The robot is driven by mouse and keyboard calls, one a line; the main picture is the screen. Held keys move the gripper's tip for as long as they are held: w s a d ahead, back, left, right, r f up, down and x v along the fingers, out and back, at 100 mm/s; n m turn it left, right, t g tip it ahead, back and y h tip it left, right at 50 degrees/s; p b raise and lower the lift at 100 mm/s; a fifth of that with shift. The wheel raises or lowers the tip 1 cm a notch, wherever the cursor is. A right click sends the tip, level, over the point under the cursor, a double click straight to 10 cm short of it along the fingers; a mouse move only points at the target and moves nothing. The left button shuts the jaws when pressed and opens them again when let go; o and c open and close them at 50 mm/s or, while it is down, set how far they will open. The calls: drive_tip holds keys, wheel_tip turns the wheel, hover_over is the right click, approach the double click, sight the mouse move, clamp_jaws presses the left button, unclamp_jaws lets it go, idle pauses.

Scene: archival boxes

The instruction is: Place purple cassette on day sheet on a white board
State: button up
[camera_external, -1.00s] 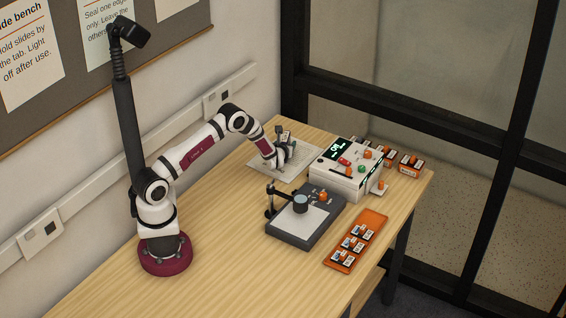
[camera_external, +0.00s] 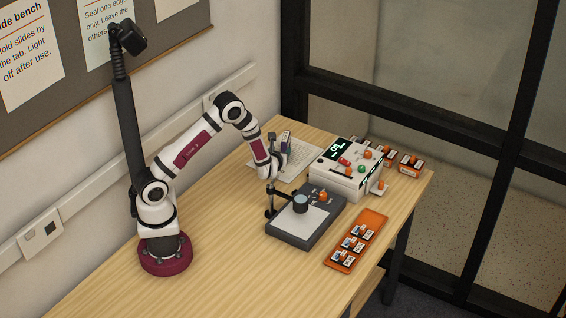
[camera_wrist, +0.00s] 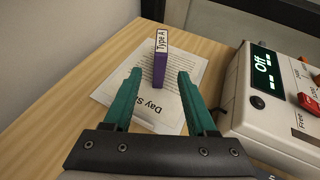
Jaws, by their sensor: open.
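The purple cassette (camera_wrist: 159,68), with a white "Type A" label on its upper part, stands upright on the day sheet (camera_wrist: 112,91). The day sheet is a white printed page lying on the table. In the external view the cassette (camera_external: 285,139) shows small at the back of the sheet (camera_external: 303,159). My gripper (camera_wrist: 160,76) is open, with its green fingers apart and nothing held. In the wrist view the cassette is seen between and beyond the fingertips. In the external view my gripper (camera_external: 272,178) is in front of the sheet, apart from the cassette.
A white device (camera_external: 345,170) with an "Off" display stands right of the sheet. A dark slide viewer (camera_external: 290,233) with a lens stands in front. An orange tray (camera_external: 372,222) holds several slides. Orange-marked boxes (camera_external: 410,165) stand at the back right. The table's left side is clear.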

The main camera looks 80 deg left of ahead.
drive_tip(key=s+d+r+n+g, duration=0.4)
drive_tip(key=s+r+n, duration=0.5)
drive_tip(key=r, duration=0.4)
drive_tip(key=s+d+n+g+h, duration=0.1)
drive_tip(key=s+d+n+h, duration=0.6)
drive_tip(key=s+d, duration=1.3)
drive_tip(key=d+h, duration=0.3)
drive_tip(key=shift+s+d+r+n+h, duration=0.2)
drive_tip(key=shift+s+r+n+h, duration=0.1)
drive_tip(key=shift+n, duration=0.1)
